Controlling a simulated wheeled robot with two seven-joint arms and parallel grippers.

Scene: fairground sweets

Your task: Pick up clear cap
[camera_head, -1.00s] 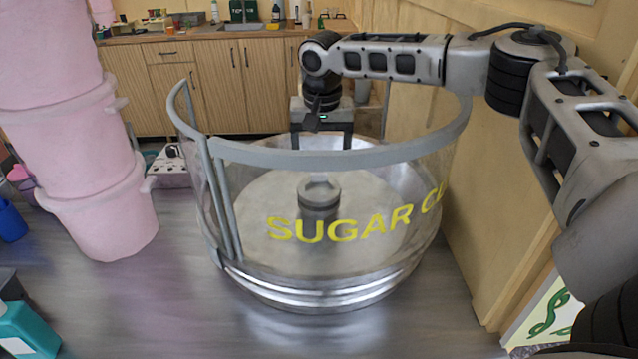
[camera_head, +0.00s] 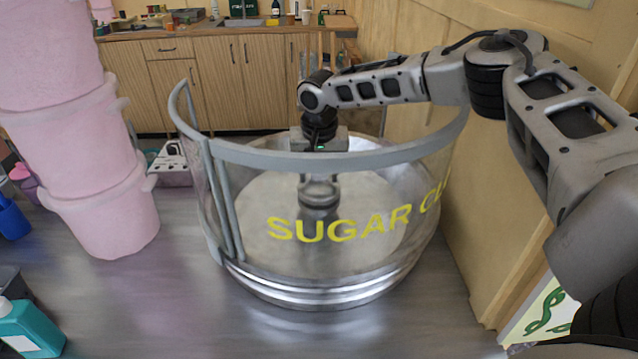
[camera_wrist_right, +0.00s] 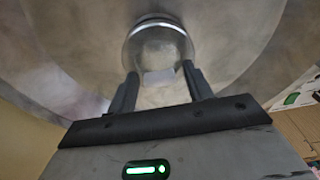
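The clear cap (camera_head: 318,191) is a small see-through dome on the dark hub in the middle of the round metal bowl (camera_head: 262,215). It also shows in the right wrist view as a rounded clear shape (camera_wrist_right: 158,48). My right gripper (camera_head: 319,172) reaches down inside the bowl, right above the cap; its fingers are partly hidden by the rim and clear wall. In the right wrist view, the fingers of this gripper (camera_wrist_right: 160,72) are apart, one on each side of the cap's near part. I cannot tell whether they touch it. My left gripper is out of view.
A clear guard with a grey rim (camera_head: 300,160) and yellow lettering stands around the bowl. Pink stacked tubs (camera_head: 90,170) stand at the left, a teal bottle (camera_head: 30,328) at the lower left. A wooden panel (camera_head: 490,200) is close on the right.

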